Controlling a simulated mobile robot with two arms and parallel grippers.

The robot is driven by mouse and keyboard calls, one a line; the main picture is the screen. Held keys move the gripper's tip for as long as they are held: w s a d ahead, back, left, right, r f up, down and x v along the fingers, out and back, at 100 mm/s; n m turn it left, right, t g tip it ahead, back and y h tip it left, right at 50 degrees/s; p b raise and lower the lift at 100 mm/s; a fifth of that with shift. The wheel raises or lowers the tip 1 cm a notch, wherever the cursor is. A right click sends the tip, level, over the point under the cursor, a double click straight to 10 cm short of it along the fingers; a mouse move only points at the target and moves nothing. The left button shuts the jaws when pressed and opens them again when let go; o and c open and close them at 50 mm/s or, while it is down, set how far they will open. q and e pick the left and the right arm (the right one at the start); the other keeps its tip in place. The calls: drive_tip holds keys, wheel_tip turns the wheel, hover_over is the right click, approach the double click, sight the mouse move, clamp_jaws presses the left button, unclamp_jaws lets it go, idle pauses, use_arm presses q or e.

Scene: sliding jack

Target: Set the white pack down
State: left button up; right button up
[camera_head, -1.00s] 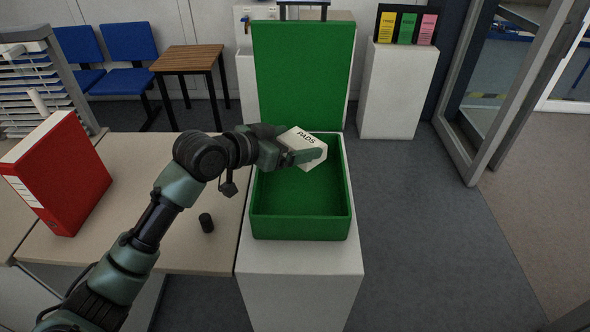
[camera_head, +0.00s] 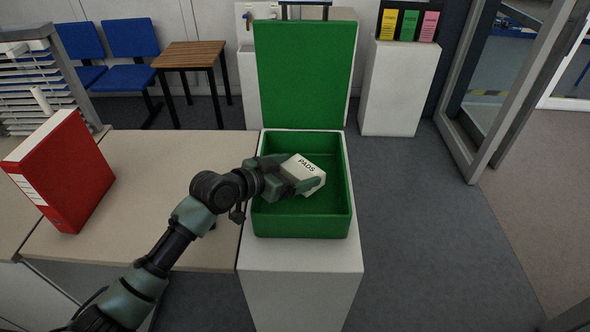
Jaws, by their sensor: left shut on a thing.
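The white pack (camera_head: 306,171), marked PADS, is tilted and held in my left gripper (camera_head: 301,182). The gripper is shut on it. The pack is over the opening of the green case (camera_head: 300,225), or just inside it. The case's lid stands open at the back. I cannot tell whether the pack touches the case's floor. My right gripper is not in view.
The case stands on a white pedestal (camera_head: 300,285). On the left are a desk (camera_head: 150,150) and a red binder (camera_head: 66,175). A wooden table (camera_head: 190,54) and blue chairs stand behind. Bare floor lies to the right.

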use_arm(q)
drive_tip(key=shift+f+b, duration=0.35)
drive_tip(key=shift+f, duration=0.25)
drive_tip(key=o, duration=1.1)
drive_tip(key=shift+r, duration=0.1)
drive_tip(key=shift+r+p, duration=0.25)
drive_tip(key=shift+p, duration=0.05)
drive_tip(key=shift+r+p, duration=0.4)
drive_tip(key=shift+r, duration=0.15)
drive_tip(key=b+v, duration=0.2)
drive_tip(key=v, duration=1)
drive_tip(key=shift+f+b, duration=0.2)
drive_tip(key=shift+b, duration=0.1)
